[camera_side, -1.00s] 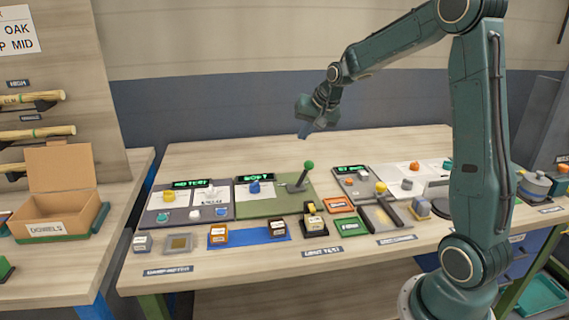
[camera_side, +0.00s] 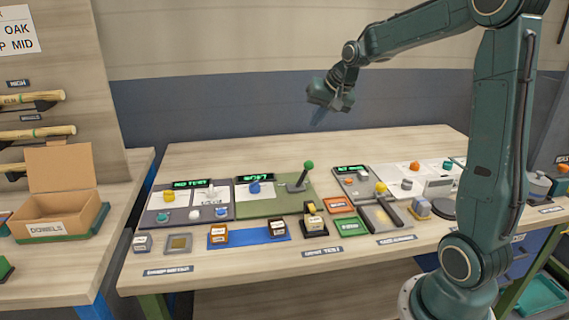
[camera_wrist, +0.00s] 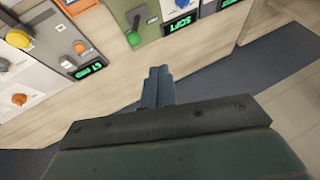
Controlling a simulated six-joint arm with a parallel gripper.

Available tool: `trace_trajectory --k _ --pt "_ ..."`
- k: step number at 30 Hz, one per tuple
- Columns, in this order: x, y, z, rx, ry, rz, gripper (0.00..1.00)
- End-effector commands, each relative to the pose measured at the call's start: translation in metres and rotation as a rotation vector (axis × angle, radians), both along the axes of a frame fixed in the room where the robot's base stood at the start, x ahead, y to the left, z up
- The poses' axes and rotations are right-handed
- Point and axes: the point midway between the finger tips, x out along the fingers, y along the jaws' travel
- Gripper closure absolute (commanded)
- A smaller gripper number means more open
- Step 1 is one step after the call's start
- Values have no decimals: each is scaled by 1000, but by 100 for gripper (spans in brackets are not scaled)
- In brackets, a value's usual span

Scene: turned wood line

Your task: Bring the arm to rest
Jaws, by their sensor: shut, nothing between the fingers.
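My gripper (camera_side: 318,115) is shut and empty in the side view. It hangs in the air above the back of the workbench (camera_side: 400,143), in front of the dark blue wall band and clear of everything on the bench. In the wrist view my gripper (camera_wrist: 157,75) shows as two fingers pressed together, with bare bench top beyond them.
The green-knobbed lever (camera_side: 303,176) rises from the green panel (camera_side: 280,206), below my gripper. Several panels with knobs and displays line the bench. An open cardboard box (camera_side: 62,205) stands on the left bench. The bench's back strip is clear.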

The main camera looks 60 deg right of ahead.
Motion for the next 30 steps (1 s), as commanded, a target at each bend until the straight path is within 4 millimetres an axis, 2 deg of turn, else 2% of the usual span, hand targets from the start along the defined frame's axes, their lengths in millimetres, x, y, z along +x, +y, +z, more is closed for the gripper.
trace_trajectory --k 5,11,21,30 --pt "-6 17 7 -17 5 38 100" --pt "-28 59 21 -61 21 139 100" --pt "-95 140 36 -161 56 374 100" --pt "-164 188 30 -245 75 578 100"
